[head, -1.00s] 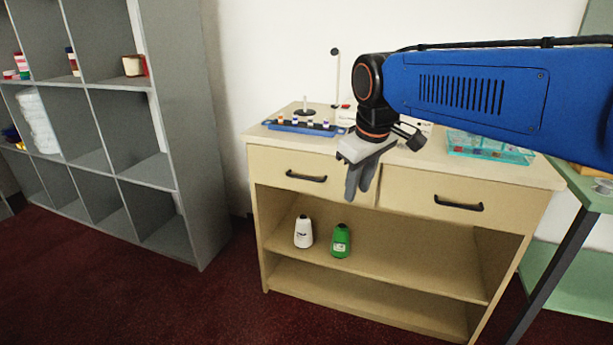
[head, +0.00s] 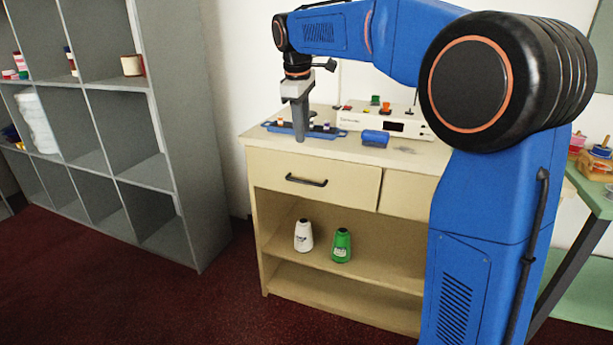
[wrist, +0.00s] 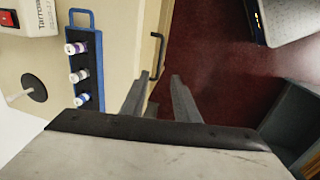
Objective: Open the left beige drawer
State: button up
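The left beige drawer (head: 345,188) is in the cabinet's upper left and looks shut. Its black bar handle (head: 306,180) is on its front. In the wrist view the handle (wrist: 156,55) shows just beyond my fingertips, between their lines. My gripper (head: 299,138) points down above the handle, near the counter's front edge, and does not touch the handle. In the wrist view its two fingers (wrist: 159,77) stand apart with nothing between them.
A blue tray with small spools (head: 324,131) lies on the counter close to my gripper. A white device (head: 400,122) and a blue object (head: 375,138) are to the right. White (head: 303,236) and green (head: 341,246) cones stand on the shelf below. A grey shelf unit (head: 180,130) is at left.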

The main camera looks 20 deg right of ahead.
aim_at(306, 183)
jog(key=f, duration=0.5)
jog(key=w+d+f, duration=0.1)
jog(key=f, duration=0.5)
jog(key=w+f, duration=0.1)
jog(key=f, duration=0.4)
jog(key=shift+w+d+f, duration=0.25)
jog(key=shift+d+f, duration=0.1)
jog(key=shift+d, duration=0.05)
jog(key=shift+c, duration=0.7)
grip_shut()
